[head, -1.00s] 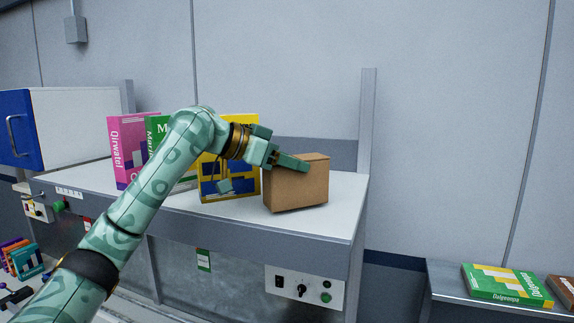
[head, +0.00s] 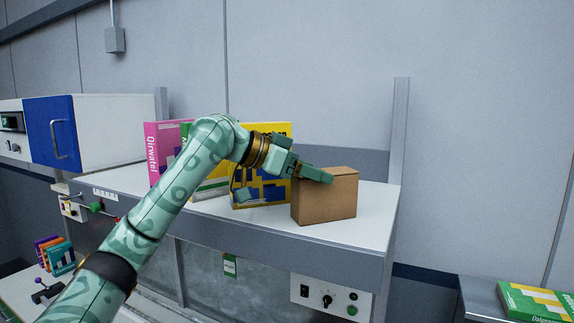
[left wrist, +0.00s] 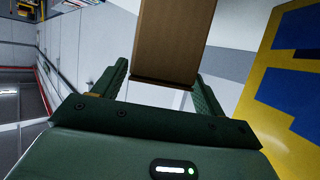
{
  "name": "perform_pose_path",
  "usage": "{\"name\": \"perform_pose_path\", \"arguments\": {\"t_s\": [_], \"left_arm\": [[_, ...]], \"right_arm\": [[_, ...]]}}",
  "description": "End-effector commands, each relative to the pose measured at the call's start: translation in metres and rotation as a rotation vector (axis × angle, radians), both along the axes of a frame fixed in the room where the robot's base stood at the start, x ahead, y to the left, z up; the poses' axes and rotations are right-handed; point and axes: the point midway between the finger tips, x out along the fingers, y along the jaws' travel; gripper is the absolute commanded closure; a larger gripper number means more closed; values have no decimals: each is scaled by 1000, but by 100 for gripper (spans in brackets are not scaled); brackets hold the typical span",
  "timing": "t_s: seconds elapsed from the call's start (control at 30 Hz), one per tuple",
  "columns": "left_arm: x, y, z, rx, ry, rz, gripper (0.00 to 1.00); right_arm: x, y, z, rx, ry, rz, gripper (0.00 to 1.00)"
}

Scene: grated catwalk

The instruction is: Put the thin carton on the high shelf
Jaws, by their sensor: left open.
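The plain brown carton (head: 325,202) stands upright on the white top of the raised shelf (head: 372,212), near its right end. My left gripper (head: 318,174) reaches in from the left at the carton's upper left part. In the left wrist view its open fingers (left wrist: 160,80) lie on either side of the carton (left wrist: 173,40), with a visible gap on each side. The near finger hides part of the carton's top edge. My right gripper is not in view.
A yellow box (head: 275,140), a green box (head: 212,187) and a pink box (head: 158,150) stand left of the carton, partly behind my arm. A grey post (head: 400,130) rises behind the shelf's right end. A green box (head: 535,300) lies on a lower surface at right.

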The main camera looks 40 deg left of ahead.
Motion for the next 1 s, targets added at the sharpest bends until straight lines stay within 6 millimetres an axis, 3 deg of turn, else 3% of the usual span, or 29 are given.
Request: {"name": "perform_pose_path", "arguments": {"t_s": [0.2, 0.43, 1.0], "left_arm": [[-41, 26, 18, 4, -1, 5, 28], [-72, 44, 34, 2, 0, 2, 28], [-77, 47, 35, 6, 2, -1, 28]], "right_arm": [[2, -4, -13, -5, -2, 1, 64], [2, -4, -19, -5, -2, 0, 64], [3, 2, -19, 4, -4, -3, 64]]}}
